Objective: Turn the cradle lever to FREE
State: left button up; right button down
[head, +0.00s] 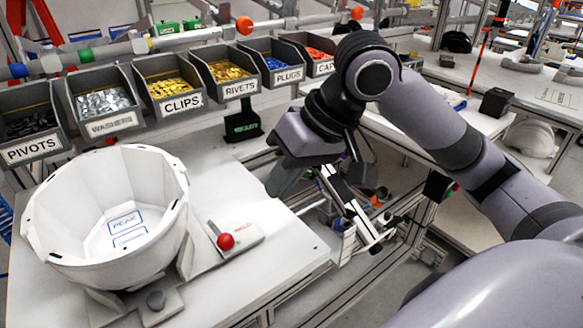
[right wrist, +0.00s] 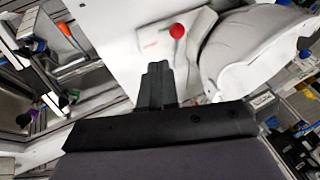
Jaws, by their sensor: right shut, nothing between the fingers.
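The cradle lever's red knob (head: 226,241) sits at the near left end of a light plate (head: 247,231) on the white table, with red lettering, seemingly HELD, beside it. The knob also shows in the right wrist view (right wrist: 177,30), with small green and red marks near it. A white helmet shell (head: 60,215) rests open side up in the cradle, left of the lever. My right gripper (head: 275,188) is shut and empty, above the table's right part, up and right of the knob in the head view. My left gripper is out of view.
A row of labelled bins, including the washers bin (head: 105,103) and rivets bin (head: 230,77), hangs along the back. The white table (head: 285,270) is clear right of the lever. Another white helmet (head: 533,138) is far right.

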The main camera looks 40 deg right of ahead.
jog(key=shift+v, duration=1.2)
jog(key=shift+s, duration=0.1)
